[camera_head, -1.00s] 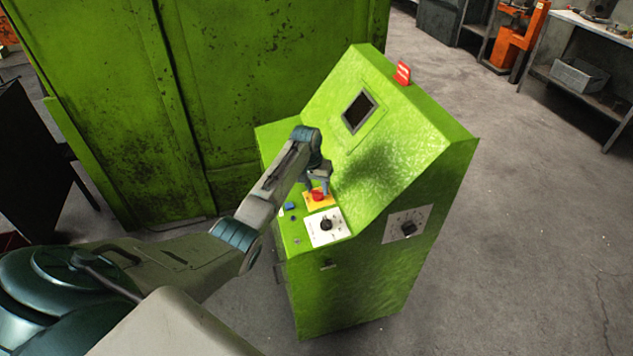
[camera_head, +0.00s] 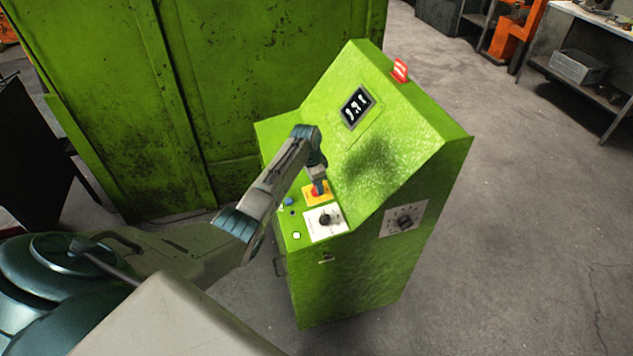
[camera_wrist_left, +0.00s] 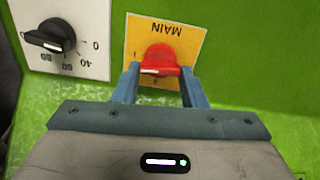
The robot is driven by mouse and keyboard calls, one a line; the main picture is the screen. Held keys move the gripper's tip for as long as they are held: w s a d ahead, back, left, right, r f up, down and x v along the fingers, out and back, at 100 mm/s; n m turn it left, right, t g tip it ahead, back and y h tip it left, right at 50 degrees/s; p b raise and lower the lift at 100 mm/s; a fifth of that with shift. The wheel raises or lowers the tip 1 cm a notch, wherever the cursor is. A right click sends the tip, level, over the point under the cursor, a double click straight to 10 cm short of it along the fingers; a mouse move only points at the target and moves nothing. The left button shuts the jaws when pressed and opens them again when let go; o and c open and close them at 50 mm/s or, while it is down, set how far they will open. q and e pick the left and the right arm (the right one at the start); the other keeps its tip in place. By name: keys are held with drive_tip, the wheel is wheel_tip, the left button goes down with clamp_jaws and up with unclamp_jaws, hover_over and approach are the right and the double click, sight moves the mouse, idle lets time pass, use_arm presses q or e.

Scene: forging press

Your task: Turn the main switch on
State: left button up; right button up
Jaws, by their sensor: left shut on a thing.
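The main switch is a red knob (camera_wrist_left: 160,60) on a yellow plate (camera_wrist_left: 190,38) marked MAIN in the left wrist view, where the lettering is upside down. In the head view the yellow plate (camera_head: 309,196) sits on the sloping ledge of the green control cabinet (camera_head: 365,250). My left gripper (camera_wrist_left: 162,76) is shut on the red knob, one finger on each side of it. In the head view my left gripper (camera_head: 319,186) comes down on the knob from above and hides part of it. The display (camera_head: 357,108) on the cabinet is lit with white characters. My right gripper is not in view.
A black dial on a white plate (camera_head: 338,229) is close beside the main switch. Another dial (camera_head: 404,222) is on the cabinet's right side. A blue button (camera_head: 289,201) and a white lit button (camera_head: 296,235) are on the ledge.

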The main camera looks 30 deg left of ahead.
use_arm(q)
drive_tip(key=shift+r+m, duration=0.15)
drive_tip(key=shift+m, duration=0.35)
drive_tip(key=o, duration=1)
wheel_tip(320, 180, up, 11)
drive_tip(key=s+a+b, duration=0.1)
drive_tip(key=b, duration=0.1)
drive_tip(key=shift+s+f, duration=0.2)
drive_tip(key=shift+a, duration=0.1)
